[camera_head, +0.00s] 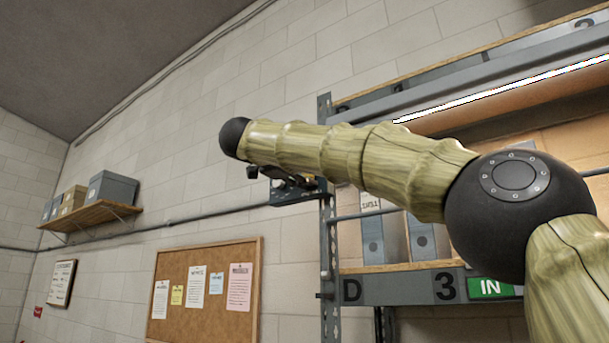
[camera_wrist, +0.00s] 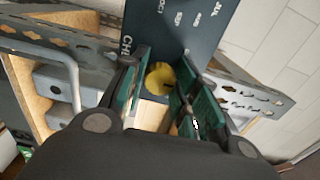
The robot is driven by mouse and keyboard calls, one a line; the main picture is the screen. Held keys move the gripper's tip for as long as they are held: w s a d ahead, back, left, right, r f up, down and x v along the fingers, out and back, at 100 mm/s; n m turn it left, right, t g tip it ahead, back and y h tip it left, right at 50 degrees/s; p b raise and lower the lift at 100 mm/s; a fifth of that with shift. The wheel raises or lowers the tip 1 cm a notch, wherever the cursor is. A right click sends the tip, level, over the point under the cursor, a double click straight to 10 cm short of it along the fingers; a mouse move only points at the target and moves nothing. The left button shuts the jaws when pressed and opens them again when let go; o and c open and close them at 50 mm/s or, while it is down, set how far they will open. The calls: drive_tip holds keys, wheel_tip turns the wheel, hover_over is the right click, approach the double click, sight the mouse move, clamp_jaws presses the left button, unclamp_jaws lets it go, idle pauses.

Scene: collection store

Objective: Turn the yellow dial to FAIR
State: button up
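The yellow dial (camera_wrist: 159,77) sits on a dark blue-green panel (camera_wrist: 172,22) in the wrist view. White lettering shows on the panel, including "OCT", "JUL" and a partly covered word starting "CHE". I see no FAIR label, and the dial's pointing direction is too small to tell. My gripper (camera_wrist: 162,92) has its two green-padded fingers apart, one on each side of the dial in the picture. I cannot tell whether either finger touches it.
A perforated metal rack post (camera_head: 327,235) stands beside the panel. Shelves hold grey box files (camera_head: 373,238). A curved grey bar (camera_wrist: 60,52) runs left of my gripper. A cork board (camera_head: 205,290) and a wooden wall shelf (camera_head: 90,214) are further left.

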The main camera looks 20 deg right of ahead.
drive_tip(key=shift+o, duration=1.2)
drive_tip(key=v, duration=1.2)
